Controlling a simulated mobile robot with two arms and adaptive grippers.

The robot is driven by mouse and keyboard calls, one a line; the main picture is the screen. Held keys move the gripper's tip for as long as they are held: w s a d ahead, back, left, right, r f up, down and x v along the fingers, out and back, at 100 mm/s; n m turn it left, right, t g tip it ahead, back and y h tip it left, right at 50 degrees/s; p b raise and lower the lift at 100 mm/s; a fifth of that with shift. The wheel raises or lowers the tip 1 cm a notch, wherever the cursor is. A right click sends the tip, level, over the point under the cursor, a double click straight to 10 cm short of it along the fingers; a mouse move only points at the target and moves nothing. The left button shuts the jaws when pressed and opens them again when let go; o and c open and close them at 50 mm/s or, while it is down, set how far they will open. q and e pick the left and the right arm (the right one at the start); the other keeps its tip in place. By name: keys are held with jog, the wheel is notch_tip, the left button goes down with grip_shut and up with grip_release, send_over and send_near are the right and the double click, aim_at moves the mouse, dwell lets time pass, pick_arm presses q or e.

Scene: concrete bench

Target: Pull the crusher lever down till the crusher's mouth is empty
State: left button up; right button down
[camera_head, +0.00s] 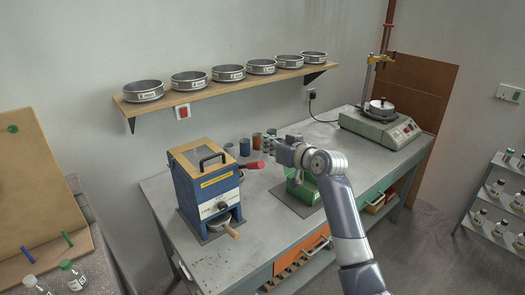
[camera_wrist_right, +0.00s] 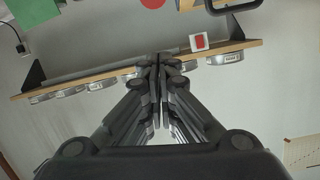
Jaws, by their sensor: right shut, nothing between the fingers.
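The green crusher (camera_head: 296,188) stands on the bench and is partly covered by my right arm; its mouth cannot be made out. A lever with a red grip (camera_head: 254,165) points left beside it, between the crusher and a blue machine. Where the lever joins the crusher is hidden. In the right wrist view, a round red end (camera_wrist_right: 152,3) and a green surface (camera_wrist_right: 32,12) show at the top edge. My right gripper (camera_head: 267,144) is shut and empty, above and just right of the red grip, apart from it. Its closed fingers also show in the wrist view (camera_wrist_right: 159,60). My left gripper is out of view.
A blue machine (camera_head: 184,188) with a black top handle stands left of the lever. Several small cups (camera_head: 245,147) stand behind. A shelf (camera_head: 220,92) with sieves is on the wall. A hotplate device (camera_head: 381,128) is at the far right.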

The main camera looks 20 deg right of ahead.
jog(key=p+x, duration=0.1)
jog(key=x, duration=0.3)
jog(key=shift+r, duration=0.1)
jog(key=shift+w+a+f+p, duration=0.1)
jog(key=shift+f+p, duration=0.25)
jog(key=shift+f, duration=0.05)
jog(key=shift+s+f+p, duration=0.55)
jog(key=shift+s+f, duration=0.1)
jog(key=shift+f, duration=0.25)
jog(key=shift+s+f, duration=0.35)
jog(key=shift+s, duration=0.05)
jog(key=shift+f, duration=0.2)
jog(key=shift+w, duration=0.1)
